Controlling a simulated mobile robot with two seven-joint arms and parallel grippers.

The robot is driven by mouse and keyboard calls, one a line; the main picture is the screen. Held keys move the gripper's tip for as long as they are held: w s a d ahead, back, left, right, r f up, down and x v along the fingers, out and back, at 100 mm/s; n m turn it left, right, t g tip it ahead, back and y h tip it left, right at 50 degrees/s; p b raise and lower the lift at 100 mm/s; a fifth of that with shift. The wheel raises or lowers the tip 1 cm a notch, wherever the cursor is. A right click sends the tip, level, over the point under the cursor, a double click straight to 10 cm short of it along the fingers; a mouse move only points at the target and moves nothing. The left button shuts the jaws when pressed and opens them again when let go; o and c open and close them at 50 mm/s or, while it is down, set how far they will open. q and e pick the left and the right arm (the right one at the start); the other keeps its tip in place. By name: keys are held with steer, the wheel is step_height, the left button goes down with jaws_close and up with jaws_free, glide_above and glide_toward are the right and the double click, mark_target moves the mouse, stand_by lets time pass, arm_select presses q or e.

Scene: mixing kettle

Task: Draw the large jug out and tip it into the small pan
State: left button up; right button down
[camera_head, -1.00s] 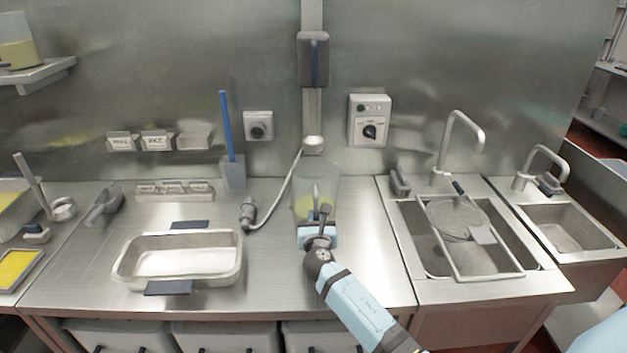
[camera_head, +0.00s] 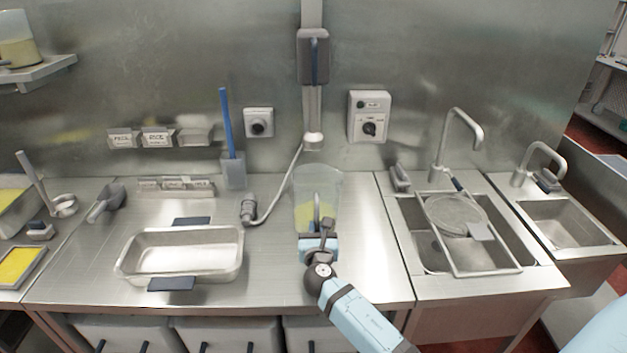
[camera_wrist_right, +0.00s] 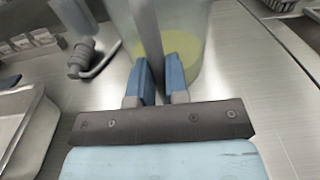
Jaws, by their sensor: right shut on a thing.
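The large jug (camera_head: 318,190) is clear, with yellow liquid low inside. It stands below the wall-mounted mixer column, on or just above the steel counter; I cannot tell which. My right gripper (camera_head: 318,240) is shut on the jug's handle on the near side. In the right wrist view the blue fingers (camera_wrist_right: 161,82) close on the handle (camera_wrist_right: 148,45), with the yellow liquid (camera_wrist_right: 185,55) behind. The small pan (camera_head: 185,255) is a steel rectangular pan with dark handles, on the counter left of the jug. Its near corner also shows in the right wrist view (camera_wrist_right: 25,125). My left gripper is not seen.
A hose with a nozzle (camera_head: 248,212) lies between pan and jug. A blue-handled tool (camera_head: 227,125) stands in a holder behind. The sink with a strainer (camera_head: 455,215) is at the right. The counter (camera_head: 370,270) is bare right of the jug.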

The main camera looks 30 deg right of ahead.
stand_by(0.3)
steer(key=c, duration=0.6)
jaws_free()
steer(key=shift+f, duration=0.15)
steer(key=shift+o, duration=0.2)
steer(key=shift+p+v, duration=0.35)
steer(key=shift+v, duration=0.95)
steer(key=shift+p+v, duration=0.45)
steer(key=shift+v, duration=1.8)
